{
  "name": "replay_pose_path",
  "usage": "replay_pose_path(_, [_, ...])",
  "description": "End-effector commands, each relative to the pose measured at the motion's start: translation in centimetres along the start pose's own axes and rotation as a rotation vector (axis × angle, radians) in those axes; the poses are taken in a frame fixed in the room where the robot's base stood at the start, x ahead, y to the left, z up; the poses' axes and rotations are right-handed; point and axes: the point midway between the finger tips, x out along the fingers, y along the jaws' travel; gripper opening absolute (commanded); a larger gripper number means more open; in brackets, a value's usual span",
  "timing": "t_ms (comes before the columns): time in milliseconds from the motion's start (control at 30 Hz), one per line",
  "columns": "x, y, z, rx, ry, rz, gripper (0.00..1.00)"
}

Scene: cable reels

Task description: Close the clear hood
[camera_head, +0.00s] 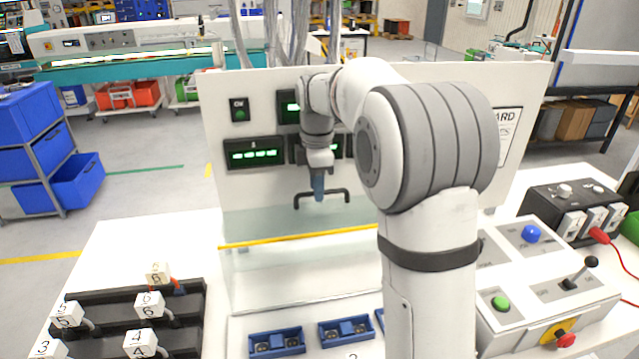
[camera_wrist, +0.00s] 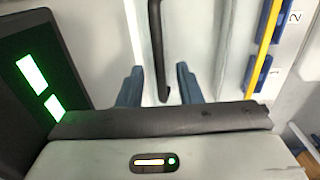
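The clear hood (camera_head: 300,222) is a see-through panel with a yellow strip (camera_head: 290,240) along its front edge, in front of the white upright panel. That strip also shows at the right of the wrist view (camera_wrist: 264,45). The hood's black bar handle (camera_head: 342,192) shows above the strip. My gripper (camera_head: 319,188) points down at the middle of the handle. In the wrist view my gripper's (camera_wrist: 160,88) two blue fingers stand apart, with the dark handle (camera_wrist: 157,45) between them and a gap on each side. Whether the fingertips reach around the bar is hard to tell.
Blue socket blocks (camera_head: 277,342) sit on the bench below the hood. A black rack with numbered white plugs (camera_head: 147,305) is at the left. A control box (camera_head: 540,290) with buttons and a lever is at the right. Green displays (camera_head: 254,154) are on the upright panel.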

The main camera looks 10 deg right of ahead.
Motion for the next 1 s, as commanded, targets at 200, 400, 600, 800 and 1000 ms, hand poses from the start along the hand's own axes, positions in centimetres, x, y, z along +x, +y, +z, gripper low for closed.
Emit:
replay_pose_path(200, [0.0,0.0,0.0,0.000,0.000,0.000,0.19])
replay_pose_path(400, [-0.1,0.0,-0.1,-0.001,0.000,0.000,0.03])
replay_pose_path(600, [-0.1,0.0,-0.1,-0.001,0.000,0.000,0.00])
replay_pose_path(800, [-0.1,0.0,-0.1,-0.001,0.000,0.000,0.00])
replay_pose_path(1000, [-0.2,0.0,0.1,-0.002,-0.001,0.014,0.00])
